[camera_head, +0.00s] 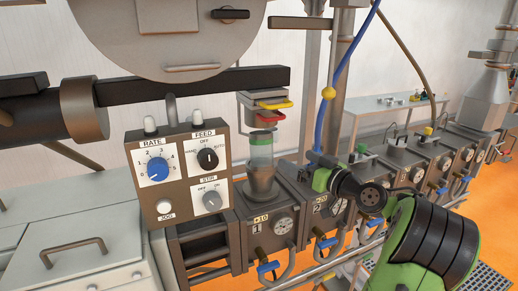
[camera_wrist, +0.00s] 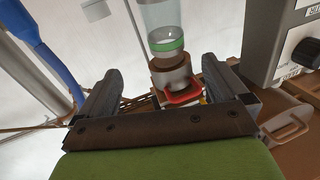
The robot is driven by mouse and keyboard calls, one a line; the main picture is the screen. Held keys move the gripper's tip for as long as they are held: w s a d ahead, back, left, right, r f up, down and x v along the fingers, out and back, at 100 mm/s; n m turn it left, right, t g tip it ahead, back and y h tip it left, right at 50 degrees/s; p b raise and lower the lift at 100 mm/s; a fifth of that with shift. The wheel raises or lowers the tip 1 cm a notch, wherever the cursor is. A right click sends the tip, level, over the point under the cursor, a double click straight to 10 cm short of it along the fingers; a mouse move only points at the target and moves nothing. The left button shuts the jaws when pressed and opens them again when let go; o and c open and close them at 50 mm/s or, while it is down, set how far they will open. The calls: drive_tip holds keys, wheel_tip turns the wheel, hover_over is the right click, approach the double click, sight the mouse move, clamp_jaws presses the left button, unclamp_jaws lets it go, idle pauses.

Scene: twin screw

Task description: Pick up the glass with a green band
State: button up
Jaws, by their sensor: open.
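The glass with a green band (camera_head: 261,152) is clear and upright under a metal outlet. Its band is near its top, and its lower part looks darker. In the wrist view, which looks upside down, the glass (camera_wrist: 164,17) is at the top with the green band (camera_wrist: 167,45) toward the outlet. My gripper (camera_head: 316,166) is to the right of the glass in the head view, apart from it. In the wrist view my gripper (camera_wrist: 160,68) has its two fingers wide apart with nothing held; the glass lies beyond the fingertips.
The outlet with a red lever (camera_head: 257,118) hangs just above the glass; the lever (camera_wrist: 183,96) shows between my fingers. A control box (camera_head: 180,172) is left of the glass. A blue hose (camera_head: 327,110) hangs behind my gripper. Gauge units (camera_head: 283,226) line the front.

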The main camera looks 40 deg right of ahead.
sight(269, 146)
drive_tip(key=w+p, duration=0.1)
drive_tip(key=w, duration=0.4)
drive_tip(key=w+p, duration=0.2)
drive_tip(key=w, duration=0.2)
drive_tip(key=w+p, duration=0.2)
drive_tip(key=w, duration=0.3)
drive_tip(key=shift+w+a+r, duration=0.2)
drive_tip(key=shift+w+r, duration=0.15)
drive_tip(key=shift+r, duration=0.05)
drive_tip(key=shift+w+f, duration=0.15)
drive_tip(key=shift+w, duration=0.1)
drive_tip(key=shift+s, duration=0.15)
drive_tip(key=shift+c, duration=1.3)
drive_tip(key=c, duration=1)
